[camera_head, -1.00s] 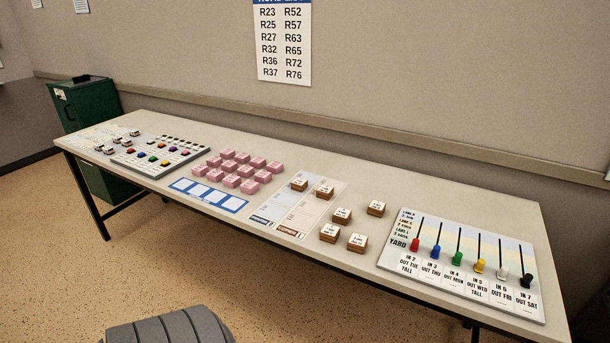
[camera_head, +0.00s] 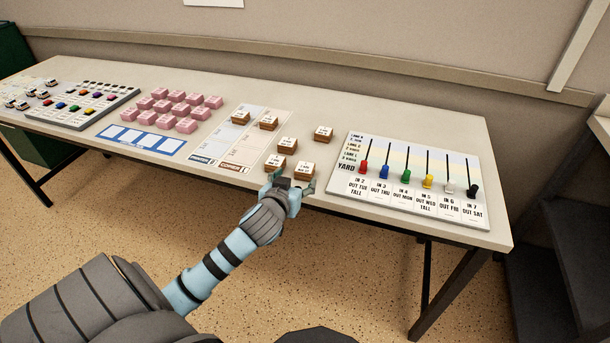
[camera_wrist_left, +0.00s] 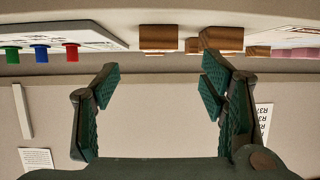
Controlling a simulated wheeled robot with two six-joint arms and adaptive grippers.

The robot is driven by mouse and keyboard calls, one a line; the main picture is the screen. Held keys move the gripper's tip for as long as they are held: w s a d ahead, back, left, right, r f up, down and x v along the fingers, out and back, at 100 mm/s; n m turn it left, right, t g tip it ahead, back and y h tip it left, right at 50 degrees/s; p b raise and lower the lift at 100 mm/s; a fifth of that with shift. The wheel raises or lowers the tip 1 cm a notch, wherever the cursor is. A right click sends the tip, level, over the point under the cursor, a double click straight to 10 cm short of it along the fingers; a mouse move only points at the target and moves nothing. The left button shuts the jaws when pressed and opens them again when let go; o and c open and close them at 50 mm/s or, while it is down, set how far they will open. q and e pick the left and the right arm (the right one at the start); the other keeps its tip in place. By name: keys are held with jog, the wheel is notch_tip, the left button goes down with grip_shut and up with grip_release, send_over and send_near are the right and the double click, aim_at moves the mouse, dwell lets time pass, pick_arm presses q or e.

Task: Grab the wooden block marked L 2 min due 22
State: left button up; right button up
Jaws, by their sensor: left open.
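Several wooden blocks with white printed tops sit toward the right of the table. The nearest two are a left block (camera_head: 275,162) and a right block (camera_head: 304,168); behind them are a middle block (camera_head: 287,144) and a far right block (camera_head: 323,133). Two more stand on the printed sheet. Their lettering is too small to read, so I cannot tell which is L 2 min due 22. My left gripper (camera_head: 290,184) is open and empty at the front table edge, just before the nearest two. In the upside-down left wrist view, its open fingers (camera_wrist_left: 159,78) point toward wooden blocks (camera_wrist_left: 159,38).
The yard board (camera_head: 415,208) with coloured sliders lies right of the blocks. Pink blocks (camera_head: 187,125) and a blue-framed card (camera_head: 142,140) lie left. A two-column sheet (camera_head: 230,144) lies between. The table's front edge (camera_head: 350,200) is close to my gripper.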

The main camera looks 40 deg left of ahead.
aim_at(305, 167)
pick_arm(q)
jog(key=b+x, duration=0.2)
jog(key=x, duration=0.7)
jog(key=shift+w+r+b, duration=0.1)
jog(key=shift+w+b, duration=0.15)
jog(key=shift+b, duration=0.1)
jog(key=shift+w+a, duration=0.15)
jog(key=shift+w, duration=0.2)
jog(key=shift+s, duration=0.1)
jog(key=c, duration=1.2)
